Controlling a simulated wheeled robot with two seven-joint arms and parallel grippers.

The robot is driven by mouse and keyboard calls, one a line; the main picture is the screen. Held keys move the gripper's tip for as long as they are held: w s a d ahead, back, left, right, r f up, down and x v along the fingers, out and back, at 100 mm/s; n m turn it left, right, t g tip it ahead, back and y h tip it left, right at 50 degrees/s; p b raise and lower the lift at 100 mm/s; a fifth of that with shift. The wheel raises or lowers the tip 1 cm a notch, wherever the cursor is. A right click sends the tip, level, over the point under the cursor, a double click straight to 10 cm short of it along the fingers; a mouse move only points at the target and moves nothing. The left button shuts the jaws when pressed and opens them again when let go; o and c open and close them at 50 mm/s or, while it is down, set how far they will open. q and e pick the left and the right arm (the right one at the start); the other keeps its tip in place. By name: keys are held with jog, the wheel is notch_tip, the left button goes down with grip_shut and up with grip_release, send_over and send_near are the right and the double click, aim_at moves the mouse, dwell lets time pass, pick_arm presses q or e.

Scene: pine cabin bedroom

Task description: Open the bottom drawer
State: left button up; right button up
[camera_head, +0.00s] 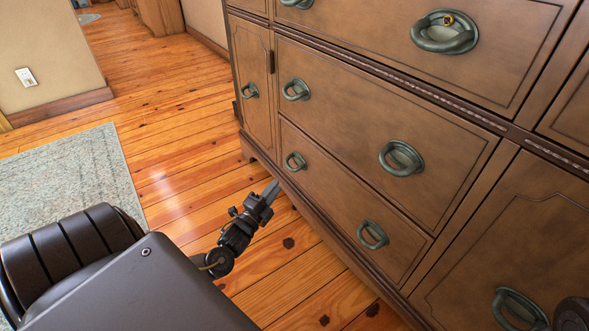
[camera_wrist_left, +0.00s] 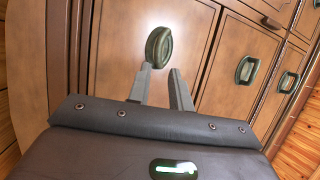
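The bottom drawer (camera_head: 336,190) is the low brown wooden drawer of a large dresser and looks shut. It has two green-grey ring handles: a left one (camera_head: 295,161) and a right one (camera_head: 372,234). My left gripper (camera_head: 274,188) is low in front of the drawer's left end, close to the left handle. In the left wrist view my left gripper (camera_wrist_left: 160,70) has its two fingers apart. A ring handle (camera_wrist_left: 158,46) shows at or just beyond the gap between the fingertips; I cannot tell whether they touch it. My right gripper is not in view.
The drawer above (camera_head: 345,115) and the side door (camera_head: 252,85) look shut, each with ring handles. Plank floor (camera_head: 180,140) is clear between the dresser and a pale rug (camera_head: 70,175). A wall corner stands at the upper left.

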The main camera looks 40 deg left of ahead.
aim_at(290, 165)
pick_arm(q)
jog(key=w+b, duration=0.1)
jog(key=w, duration=0.2)
jog(key=w+a+r+b, duration=0.1)
jog(key=w+b, duration=0.1)
jog(key=w, duration=0.1)
jog(key=w+r+b, duration=0.1)
jog(key=w+b, duration=0.1)
jog(key=w, duration=0.2)
jog(key=shift+w+a, duration=0.1)
jog(key=shift+a, duration=0.15)
grip_shut()
